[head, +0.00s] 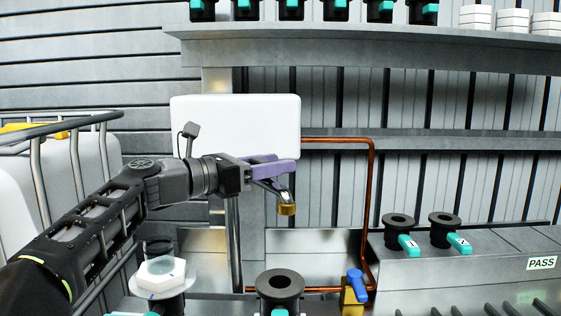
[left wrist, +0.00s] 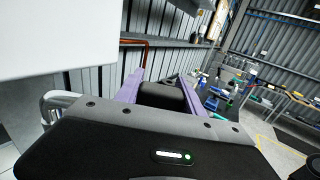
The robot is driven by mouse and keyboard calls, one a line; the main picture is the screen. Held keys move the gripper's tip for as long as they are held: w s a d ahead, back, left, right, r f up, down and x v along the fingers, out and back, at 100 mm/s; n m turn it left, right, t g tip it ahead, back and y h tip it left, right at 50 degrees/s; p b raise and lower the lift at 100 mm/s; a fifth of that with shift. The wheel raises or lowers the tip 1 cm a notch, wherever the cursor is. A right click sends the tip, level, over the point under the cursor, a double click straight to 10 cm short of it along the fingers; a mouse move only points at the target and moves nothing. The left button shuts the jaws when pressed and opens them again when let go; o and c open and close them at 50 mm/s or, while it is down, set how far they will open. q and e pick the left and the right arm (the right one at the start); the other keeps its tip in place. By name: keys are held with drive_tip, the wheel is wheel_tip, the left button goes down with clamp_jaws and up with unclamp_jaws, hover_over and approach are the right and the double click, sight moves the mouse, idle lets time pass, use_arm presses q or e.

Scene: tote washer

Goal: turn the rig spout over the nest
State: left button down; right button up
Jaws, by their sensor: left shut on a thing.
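The rig spout (head: 271,186) is a bright metal tube with a brass tip (head: 287,208) that points down. My left gripper (head: 268,165), with purple fingers, is shut on the spout in front of the white tank. In the left wrist view the fingers (left wrist: 160,92) close about a dark cylindrical part, and the brass tip is hidden. A black ring-shaped holder (head: 279,284), which may be the nest, stands below the tip, well apart from it. A white hexagonal piece (head: 162,273) sits on another stand to its left. My right gripper is out of view.
The white tank (head: 236,125) is close behind my left gripper. A copper pipe (head: 370,200) runs down to a blue-handled valve (head: 356,285). Two black holders with teal handles (head: 409,244) stand on the bench at right. A caged container (head: 60,160) is at left.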

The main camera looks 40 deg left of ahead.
use_arm(q)
drive_tip(key=shift+s+m+h, duration=0.4)
drive_tip(key=shift+s+h, duration=0.05)
drive_tip(key=shift+h, duration=0.15)
drive_tip(key=c, duration=0.7)
unclamp_jaws()
drive_tip(key=shift+r, duration=0.1)
wheel_tip(320, 180, up, 10)
drive_tip(key=p, duration=0.3)
